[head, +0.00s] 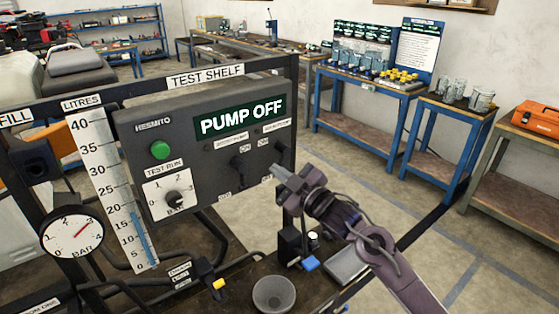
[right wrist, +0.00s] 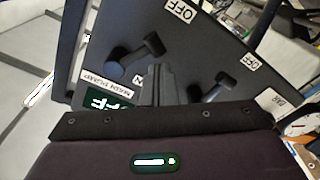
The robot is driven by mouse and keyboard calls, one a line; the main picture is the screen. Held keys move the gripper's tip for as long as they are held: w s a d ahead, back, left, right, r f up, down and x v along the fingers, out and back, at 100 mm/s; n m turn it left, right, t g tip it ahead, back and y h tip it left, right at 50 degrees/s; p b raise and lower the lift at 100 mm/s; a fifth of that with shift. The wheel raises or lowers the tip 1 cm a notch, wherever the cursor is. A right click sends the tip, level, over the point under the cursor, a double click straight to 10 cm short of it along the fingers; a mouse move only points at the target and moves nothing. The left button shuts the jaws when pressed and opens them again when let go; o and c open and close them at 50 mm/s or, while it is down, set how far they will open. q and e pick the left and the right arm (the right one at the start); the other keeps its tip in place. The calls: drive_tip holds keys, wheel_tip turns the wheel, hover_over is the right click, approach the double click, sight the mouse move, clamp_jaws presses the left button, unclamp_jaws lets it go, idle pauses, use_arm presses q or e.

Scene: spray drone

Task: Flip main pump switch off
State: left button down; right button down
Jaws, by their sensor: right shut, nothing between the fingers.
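The dark control panel (head: 205,158) has a lit display (head: 240,117) reading "PUMP OFF". The main pump switch (head: 279,149) is the right toggle in the head view. In the right wrist view, where the panel appears upside down, the main pump switch (right wrist: 140,56) has its lever tilted toward an OFF label (right wrist: 178,11). A second toggle (head: 238,168) sits to its left in the head view; it also shows in the right wrist view (right wrist: 216,88). My right gripper (head: 278,172) is shut and empty, just below the main switch. Contact cannot be told. My left gripper is out of view.
On the panel are a green button (head: 160,150) and a rotary knob (head: 175,199). A litre gauge (head: 118,195) and pressure dial (head: 72,231) stand left. Blue benches (head: 367,84) stand behind; floor between is clear.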

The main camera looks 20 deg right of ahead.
drive_tip(key=n, duration=0.1)
drive_tip(key=d+f+n+b, duration=0.1)
drive_tip(key=n+b, duration=0.1)
drive_tip(key=n, duration=0.1)
drive_tip(key=shift+w+d+f, duration=0.25)
drive_tip(key=shift+f, duration=0.05)
drive_tip(key=shift+d+b, duration=0.15)
drive_tip(key=shift+b, duration=0.15)
idle(0.4)
